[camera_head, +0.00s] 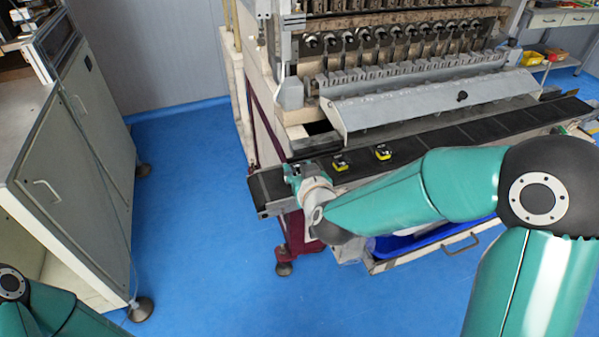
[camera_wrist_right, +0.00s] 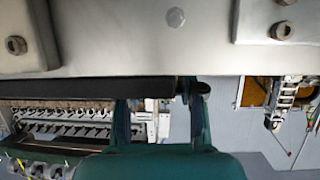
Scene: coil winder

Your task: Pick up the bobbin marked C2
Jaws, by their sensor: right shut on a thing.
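The wrist view does not show the held thing clearly. My left gripper is out of view; only part of my left arm shows at lower left.
The dark belt (camera_head: 455,137) runs along the winder's front, below a grey sloped cover (camera_head: 430,103). A blue bin (camera_head: 415,240) sits under the belt. A grey cabinet (camera_head: 75,165) stands at left, with free blue floor (camera_head: 195,215) between.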

